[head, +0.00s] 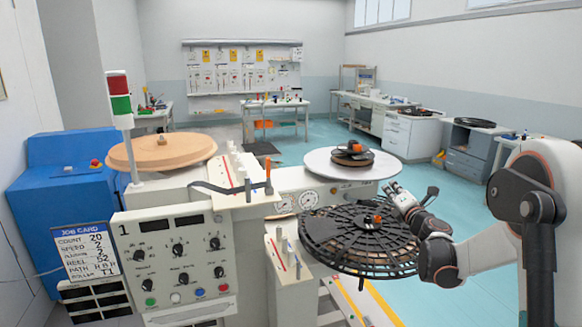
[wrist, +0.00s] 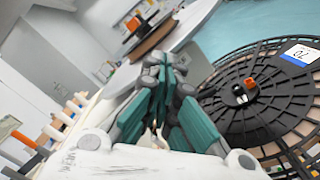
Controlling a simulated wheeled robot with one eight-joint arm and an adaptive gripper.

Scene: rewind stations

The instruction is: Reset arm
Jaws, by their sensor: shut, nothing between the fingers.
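My gripper (head: 395,190) is at the right in the head view, by the right rim of the black spoked reel (head: 345,240). Its fingers point up and left, toward the pale round platter (head: 318,163). In the wrist view my gripper (wrist: 165,65) shows teal fingers shut together with nothing between them. I cannot tell the exact gap between gripper and reel. My arm comes in from the right.
A tan disc (head: 190,150) lies at the left. A control panel (head: 180,262) with knobs and a job card (head: 85,252) stand in front, beside a blue cabinet (head: 60,175). Rollers and posts (head: 268,172) rise between the discs. Teal floor (head: 455,215) is open behind the arm.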

